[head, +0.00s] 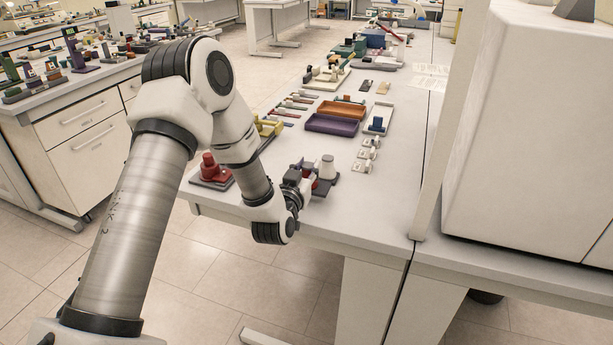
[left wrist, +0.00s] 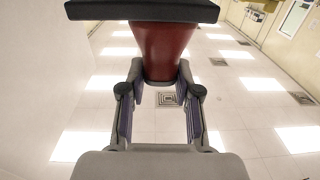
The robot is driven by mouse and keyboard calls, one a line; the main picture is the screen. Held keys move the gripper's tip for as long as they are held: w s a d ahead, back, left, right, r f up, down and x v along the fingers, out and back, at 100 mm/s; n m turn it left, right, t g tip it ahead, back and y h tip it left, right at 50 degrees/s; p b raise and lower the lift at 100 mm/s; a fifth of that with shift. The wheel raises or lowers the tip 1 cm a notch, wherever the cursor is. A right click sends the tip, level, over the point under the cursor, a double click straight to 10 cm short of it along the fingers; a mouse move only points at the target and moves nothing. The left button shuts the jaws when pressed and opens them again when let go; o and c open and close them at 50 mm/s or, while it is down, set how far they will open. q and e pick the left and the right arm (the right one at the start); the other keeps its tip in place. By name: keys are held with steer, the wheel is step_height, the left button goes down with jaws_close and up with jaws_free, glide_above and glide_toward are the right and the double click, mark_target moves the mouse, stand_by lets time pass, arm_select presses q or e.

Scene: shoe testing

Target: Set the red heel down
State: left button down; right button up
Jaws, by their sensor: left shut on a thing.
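The red heel (left wrist: 163,48) shows in the left wrist view as a tapered dark red piece with a black slab (left wrist: 140,10) at its far end. My left gripper (left wrist: 162,78) is shut on its narrow part, one finger on each side. In the head view my left gripper (head: 306,181) is low at the near edge of the long table, beside a dark base with a white cylinder (head: 327,166). There the heel is mostly hidden by the gripper and is only a small dark red patch. I cannot tell whether it touches the table. My right gripper is not in view.
Another red piece on a dark plate (head: 212,170) stands at the table's left corner. Several small white pieces (head: 368,156) are to the right. Orange (head: 342,108) and purple (head: 331,124) trays lie farther back. The near right tabletop (head: 375,215) is clear. A large white cabinet (head: 530,140) stands at right.

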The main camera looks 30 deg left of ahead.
mark_target(306, 176)
arm_select(q)
step_height(306, 176, down, 3)
steer(key=shift+s+a+r, duration=0.1)
steer(key=shift+a+r, duration=0.05)
steer(key=shift+f, duration=0.25)
steer(key=c, duration=0.8)
jaws_free()
steer(key=shift+r, duration=0.1)
